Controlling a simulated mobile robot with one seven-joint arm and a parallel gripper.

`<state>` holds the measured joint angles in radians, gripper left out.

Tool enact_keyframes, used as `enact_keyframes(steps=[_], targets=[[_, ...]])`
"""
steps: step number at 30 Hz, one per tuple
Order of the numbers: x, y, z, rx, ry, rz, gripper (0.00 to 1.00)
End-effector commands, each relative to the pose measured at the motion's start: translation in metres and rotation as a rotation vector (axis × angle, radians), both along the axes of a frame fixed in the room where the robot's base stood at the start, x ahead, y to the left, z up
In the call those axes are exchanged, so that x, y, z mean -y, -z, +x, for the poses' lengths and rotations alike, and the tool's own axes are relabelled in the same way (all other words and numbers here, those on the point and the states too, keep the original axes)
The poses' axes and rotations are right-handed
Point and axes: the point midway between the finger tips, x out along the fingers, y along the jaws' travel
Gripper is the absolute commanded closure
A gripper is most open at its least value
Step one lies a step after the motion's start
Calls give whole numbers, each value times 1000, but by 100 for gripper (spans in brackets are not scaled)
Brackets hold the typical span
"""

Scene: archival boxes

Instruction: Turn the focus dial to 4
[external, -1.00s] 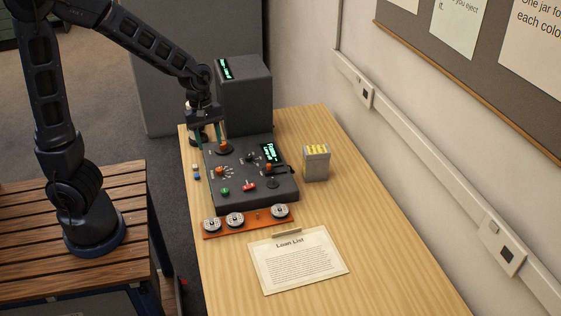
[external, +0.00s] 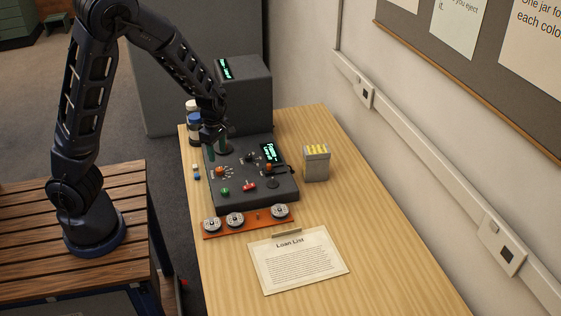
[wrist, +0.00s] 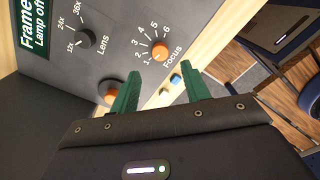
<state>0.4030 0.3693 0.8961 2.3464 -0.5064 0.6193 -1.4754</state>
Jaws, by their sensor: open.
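The focus dial (wrist: 160,51) is an orange knob with numbers 1 to 6 around it in the wrist view. Its exact setting is too small to read. It also shows in the external view (external: 220,171) on the dark control panel (external: 283,190). My gripper (wrist: 160,86) is open and empty, its two green fingers apart. The dial lies just beyond the fingertips in the wrist view, not between them. In the external view my gripper (external: 218,152) hangs over the back left of the panel, behind the dial.
The black lens dial (wrist: 86,39) is beside the focus dial. Another orange knob (wrist: 109,92) is close to one finger. A screen (wrist: 32,28) reads "Lamp off". Green (external: 225,191) and red (external: 249,187) controls sit at the panel front. Jars (external: 194,121) stand behind left.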

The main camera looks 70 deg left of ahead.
Motion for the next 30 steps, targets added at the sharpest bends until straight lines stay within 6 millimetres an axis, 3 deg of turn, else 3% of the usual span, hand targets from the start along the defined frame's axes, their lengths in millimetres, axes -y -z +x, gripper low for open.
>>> enact_keyframes(steps=[9,15,28,30], targets=[[-1,46,-1,-4,-2,-1,53],[-1,64,-1,-2,0,-1,53],[0,71,0,0,2,0,53],[0,71,0,0,2,0,63]])
